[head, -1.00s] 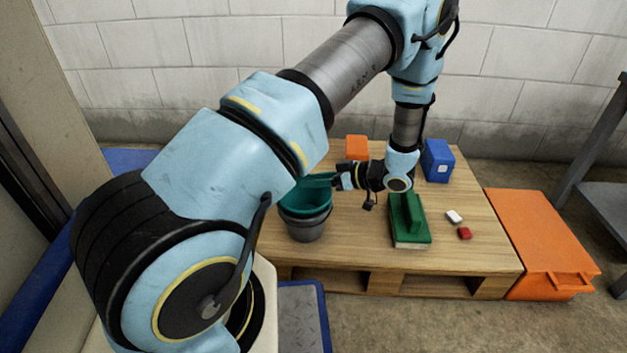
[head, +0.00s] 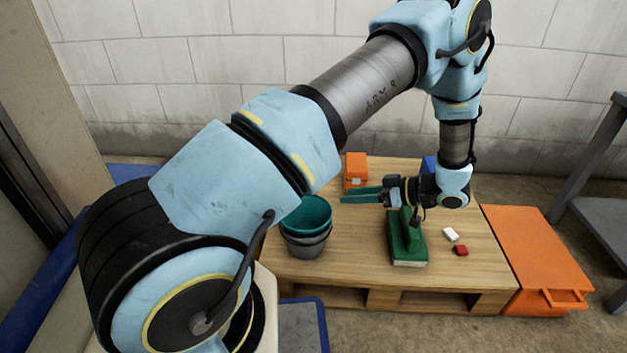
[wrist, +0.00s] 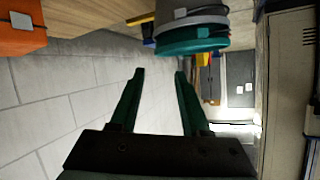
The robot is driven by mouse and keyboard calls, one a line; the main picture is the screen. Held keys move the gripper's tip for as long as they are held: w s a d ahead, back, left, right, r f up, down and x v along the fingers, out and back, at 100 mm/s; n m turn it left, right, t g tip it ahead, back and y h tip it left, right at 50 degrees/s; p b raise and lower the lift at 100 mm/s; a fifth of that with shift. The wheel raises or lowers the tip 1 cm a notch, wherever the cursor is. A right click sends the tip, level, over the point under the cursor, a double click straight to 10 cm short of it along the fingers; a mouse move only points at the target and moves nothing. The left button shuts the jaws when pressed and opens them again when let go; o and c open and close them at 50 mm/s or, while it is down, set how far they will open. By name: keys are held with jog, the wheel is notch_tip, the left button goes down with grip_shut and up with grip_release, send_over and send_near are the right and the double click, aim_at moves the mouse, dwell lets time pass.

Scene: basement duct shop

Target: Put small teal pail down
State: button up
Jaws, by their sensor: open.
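The small teal pail (head: 308,214) sits nested in a grey pail (head: 306,244) on the left part of the wooden pallet table (head: 350,260). In the wrist view the teal pail (wrist: 192,42) shows sideways near the top, with the grey pail (wrist: 190,18) behind it. My gripper (head: 345,196) is to the right of the teal pail, pointing left toward it, apart from it. Its two fingers are apart and empty, and the gap between them in the wrist view (wrist: 158,72) holds nothing.
An orange box (head: 355,168) and a partly hidden blue box (head: 429,164) stand behind. A large orange case (head: 535,260) is right of the pallet.

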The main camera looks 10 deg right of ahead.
jog(key=w+a+r+m+t+h, duration=0.1)
jog(key=w+a+r+m+h, duration=0.15)
jog(key=w+r+h, duration=0.4)
jog(key=w+a+r+m+t+h, duration=0.2)
jog(key=w+r+m+h, duration=0.1)
jog(key=w+r+h, duration=0.4)
jog(key=s+a+r+m+g+y, duration=0.1)
jog(key=s+a+r+m+g, duration=0.2)
jog(key=s+a, duration=1.5)
jog(key=s+m+g, duration=0.2)
jog(key=s+g, duration=0.1)
jog(key=g, duration=0.1)
jog(key=shift+s+a+g, duration=0.15)
jog(key=shift+a+g, duration=0.2)
jog(key=shift+g, duration=0.05)
jog(key=shift+y, duration=0.25)
notch_tip(320, 180, up, 43)
jog(key=p, duration=4.2)
jog(key=shift+f+p, duration=0.15)
jog(key=shift+p, duration=0.2)
